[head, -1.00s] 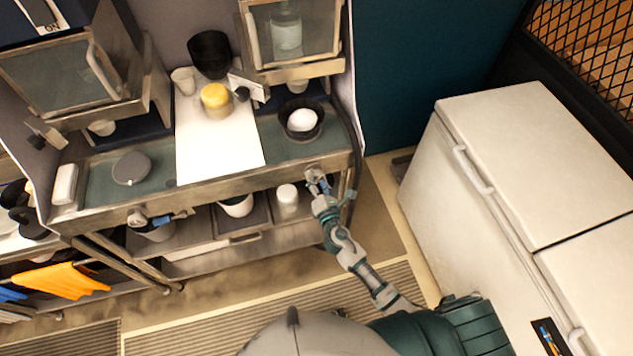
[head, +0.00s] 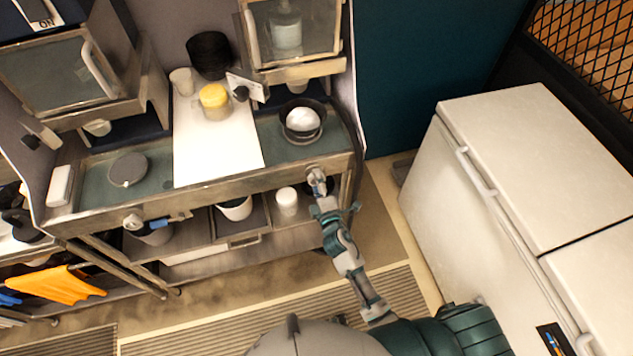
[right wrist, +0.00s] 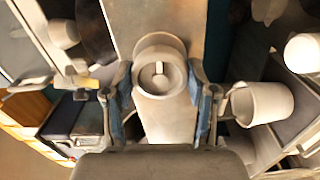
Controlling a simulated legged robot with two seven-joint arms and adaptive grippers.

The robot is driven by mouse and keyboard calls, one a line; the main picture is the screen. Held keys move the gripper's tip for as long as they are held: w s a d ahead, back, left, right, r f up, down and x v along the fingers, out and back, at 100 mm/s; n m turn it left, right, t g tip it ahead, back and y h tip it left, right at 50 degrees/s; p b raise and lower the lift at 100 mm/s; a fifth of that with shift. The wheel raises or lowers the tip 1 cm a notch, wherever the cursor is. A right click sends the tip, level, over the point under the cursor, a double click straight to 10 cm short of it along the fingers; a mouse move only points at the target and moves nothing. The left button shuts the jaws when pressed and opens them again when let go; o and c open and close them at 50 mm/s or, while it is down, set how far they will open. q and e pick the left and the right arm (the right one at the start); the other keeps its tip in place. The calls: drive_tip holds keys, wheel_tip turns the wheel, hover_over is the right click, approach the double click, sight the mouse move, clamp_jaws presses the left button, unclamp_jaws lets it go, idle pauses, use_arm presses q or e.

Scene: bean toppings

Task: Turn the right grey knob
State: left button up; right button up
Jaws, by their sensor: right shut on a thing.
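The right grey knob (head: 316,175) sits on the metal front edge of the counter, at its right end. In the right wrist view the knob (right wrist: 160,68) is round with a raised centre and a short slot-like mark. My right gripper (head: 319,187) is at this knob. In the wrist view its blue-padded fingers (right wrist: 161,88) lie on either side of the knob, shut on it. My left gripper is not in view.
The counter holds a white sheet (head: 216,150), a yellow-topped container (head: 214,98), a grey disc (head: 127,169) and a black bowl (head: 302,135) with a white top. Shelves below hold a white cup (head: 287,201). A white chest (head: 520,165) stands at the right.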

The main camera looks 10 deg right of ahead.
drive_tip(key=shift+f+m, duration=0.25)
drive_tip(key=shift+m, duration=0.25)
drive_tip(key=o, duration=1.2)
drive_tip(key=shift+c, duration=0.2)
drive_tip(key=shift+d, duration=0.1)
drive_tip(key=shift+r, duration=0.1)
drive_tip(key=s, duration=1.2)
drive_tip(key=shift+d, duration=0.15)
